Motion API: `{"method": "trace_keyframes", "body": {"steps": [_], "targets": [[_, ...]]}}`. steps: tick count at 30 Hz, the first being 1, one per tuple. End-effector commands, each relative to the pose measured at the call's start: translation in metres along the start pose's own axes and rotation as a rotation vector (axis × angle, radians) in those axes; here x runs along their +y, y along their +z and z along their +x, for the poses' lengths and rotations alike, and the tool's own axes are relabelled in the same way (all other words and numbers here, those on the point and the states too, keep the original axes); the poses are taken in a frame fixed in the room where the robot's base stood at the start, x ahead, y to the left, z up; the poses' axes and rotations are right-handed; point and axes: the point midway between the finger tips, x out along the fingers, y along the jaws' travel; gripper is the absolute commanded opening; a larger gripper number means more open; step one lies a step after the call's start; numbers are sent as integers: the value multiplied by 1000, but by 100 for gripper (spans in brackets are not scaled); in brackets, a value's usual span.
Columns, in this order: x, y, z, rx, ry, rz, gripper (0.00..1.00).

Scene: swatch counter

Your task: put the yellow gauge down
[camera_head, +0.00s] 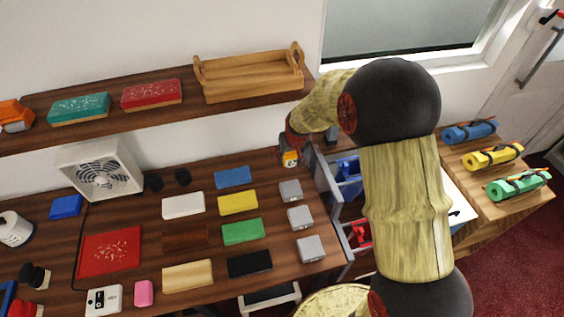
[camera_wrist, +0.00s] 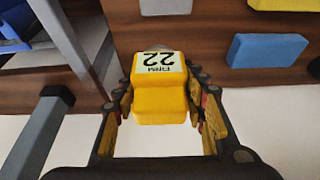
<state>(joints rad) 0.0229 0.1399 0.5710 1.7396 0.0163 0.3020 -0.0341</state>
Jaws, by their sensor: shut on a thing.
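The yellow gauge (camera_head: 290,158) is a small yellow block with a white label reading "FIRM 22". In the wrist view the gauge (camera_wrist: 160,98) sits between both fingers, label showing. My gripper (camera_head: 291,150) is shut on it near the back right of the dark wood counter (camera_head: 150,188). In the wrist view my gripper (camera_wrist: 165,112) has one finger on each side of the gauge. Whether the gauge's underside touches the counter is hidden from me.
Grey blocks (camera_head: 290,190) stand in a column in front of the gauge. Blue (camera_head: 233,177), yellow (camera_head: 238,203) and green (camera_head: 242,231) swatches lie left of them. A shelf (camera_head: 130,115) hangs above.

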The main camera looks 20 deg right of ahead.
Motion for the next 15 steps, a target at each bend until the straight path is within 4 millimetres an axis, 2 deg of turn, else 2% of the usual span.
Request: {"method": "trace_keyframes", "body": {"steps": [3,7,10,15], "targets": [[-5,-9,29,-4,0,-1,22],[-9,-17,53,-2,0,0,22],[-11,-22,65,-1,0,1,22],[-12,-25,73,0,0,0,22]]}}
